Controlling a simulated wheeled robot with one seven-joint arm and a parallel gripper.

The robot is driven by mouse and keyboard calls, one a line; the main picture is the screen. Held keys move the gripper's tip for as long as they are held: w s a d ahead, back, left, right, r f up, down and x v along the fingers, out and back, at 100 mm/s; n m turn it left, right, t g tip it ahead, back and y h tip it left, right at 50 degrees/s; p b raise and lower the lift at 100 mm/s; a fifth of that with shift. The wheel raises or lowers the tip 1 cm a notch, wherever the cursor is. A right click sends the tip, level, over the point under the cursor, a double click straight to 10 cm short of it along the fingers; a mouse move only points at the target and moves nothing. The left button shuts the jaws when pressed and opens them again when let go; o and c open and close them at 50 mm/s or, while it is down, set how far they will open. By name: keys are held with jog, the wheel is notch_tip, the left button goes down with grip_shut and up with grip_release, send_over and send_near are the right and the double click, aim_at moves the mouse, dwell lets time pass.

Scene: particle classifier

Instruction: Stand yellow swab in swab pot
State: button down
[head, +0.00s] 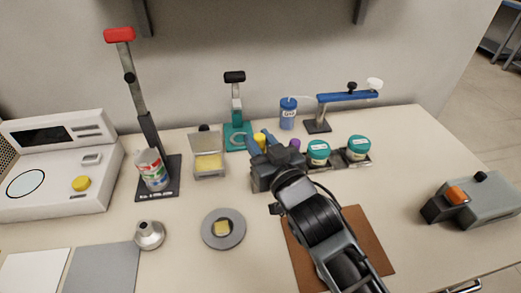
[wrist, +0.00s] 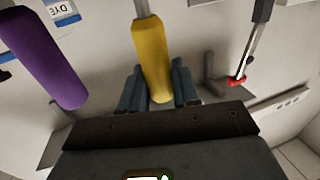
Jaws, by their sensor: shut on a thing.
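The yellow swab (wrist: 151,55) shows in the wrist view as a thick yellow handle on a thin grey shaft. My gripper (wrist: 157,75) is shut on it, with one blue finger on each side of the handle. In the head view my gripper (head: 265,144) is over the back middle of the table, and a bit of the yellow handle (head: 260,139) shows between the fingers. A purple swab (wrist: 45,58) is beside it, apart from the fingers; its top (head: 295,145) shows right of my gripper. I cannot make out the swab pot; my gripper hides that area.
A blue DYE bottle (head: 288,115) stands behind. Two teal-lidded jars (head: 318,150) are close to the right. A teal stand (head: 236,130) and a yellow-filled tray (head: 209,163) are to the left. A grey disc (head: 223,228) lies in front.

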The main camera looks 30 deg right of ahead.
jog(key=shift+f, duration=1.2)
jog(key=shift+f, duration=0.15)
jog(key=c, duration=0.8)
grip_release()
jog(key=shift+r, duration=0.3)
jog(key=shift+s+a+f+b, duration=0.1)
jog(key=shift+s+b, duration=0.25)
jog(key=shift+s, duration=1.65)
jog(key=shift+s+a+r+b, duration=0.15)
jog(key=shift+s+b, duration=0.15)
jog(key=shift+s, duration=1.7)
jog(key=shift+s+a+f+b, duration=0.15)
jog(key=shift+s+b, duration=0.2)
jog(key=shift+s, duration=1.65)
